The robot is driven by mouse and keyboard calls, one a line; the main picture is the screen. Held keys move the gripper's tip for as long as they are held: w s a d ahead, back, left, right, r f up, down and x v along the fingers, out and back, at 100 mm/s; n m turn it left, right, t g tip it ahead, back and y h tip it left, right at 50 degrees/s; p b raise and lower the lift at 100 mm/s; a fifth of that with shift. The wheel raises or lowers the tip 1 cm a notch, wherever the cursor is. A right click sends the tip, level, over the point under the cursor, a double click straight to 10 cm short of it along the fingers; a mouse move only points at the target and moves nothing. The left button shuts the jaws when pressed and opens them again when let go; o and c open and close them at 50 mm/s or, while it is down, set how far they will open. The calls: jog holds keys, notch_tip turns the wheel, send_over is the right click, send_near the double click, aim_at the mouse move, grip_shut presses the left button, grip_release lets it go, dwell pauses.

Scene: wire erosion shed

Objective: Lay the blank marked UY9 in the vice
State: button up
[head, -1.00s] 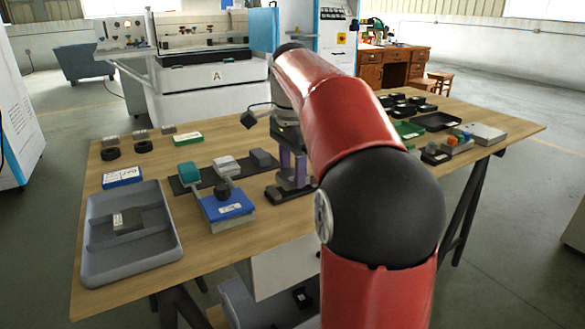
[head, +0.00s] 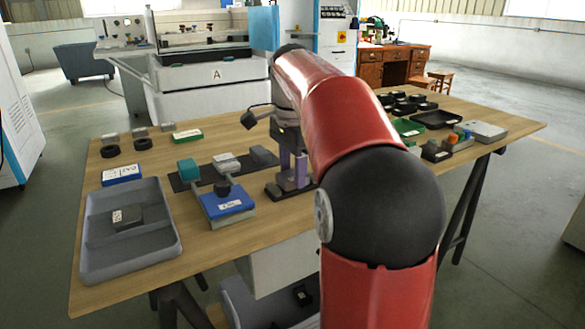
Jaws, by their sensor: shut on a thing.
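My gripper (head: 293,170) points down over the middle of the table, with its two purple fingers low. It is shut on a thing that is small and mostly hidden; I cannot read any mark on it. A dark, low base (head: 276,191) lies at the fingertips; I cannot tell whether it is the vice or whether the held thing touches it. A dark block with a white label (head: 127,217) lies in the grey tray (head: 172,238) at the left. Its label is too small to read.
A blue-topped block with a black knob (head: 226,203) stands left of my gripper, before a dark strip bearing teal and grey blocks (head: 226,163). A blue labelled box (head: 122,175) stands behind the tray. Black trays (head: 436,121) and small items fill the right end. The table's front middle is clear.

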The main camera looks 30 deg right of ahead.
jog(key=shift+f, duration=0.3)
jog(key=o, duration=1.8)
jog(key=shift+c, duration=0.2)
jog(key=shift+r+p, duration=1.95)
jog(key=shift+r, duration=1.55)
